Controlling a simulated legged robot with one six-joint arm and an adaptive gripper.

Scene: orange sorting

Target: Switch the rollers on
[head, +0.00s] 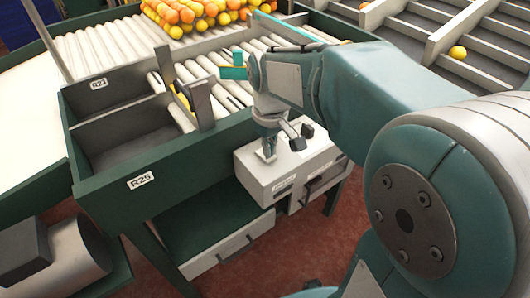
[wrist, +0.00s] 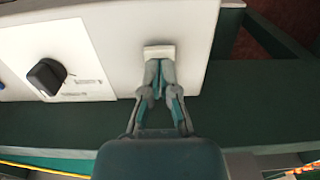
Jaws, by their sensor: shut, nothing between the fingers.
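A pale control box (head: 258,184) is fixed to the front of the green roller table. In the wrist view its face (wrist: 125,30) carries a black rotary knob (wrist: 47,76) at the left and a small whitish raised switch (wrist: 159,51) at the middle. My gripper (head: 269,155) is over the box, pointing down at it. In the wrist view my gripper (wrist: 158,66) is shut and empty, its fingertips at the near edge of the whitish switch. I cannot tell whether they press it. The rollers (head: 88,48) lie behind the box.
Oranges and lemons (head: 195,14) are heaped at the far end of the rollers. Empty grey compartments (head: 120,130) with R23 and R25 labels are at the left. A stepped grey conveyor (head: 460,75) with a single orange fruit (head: 457,52) is at the upper right.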

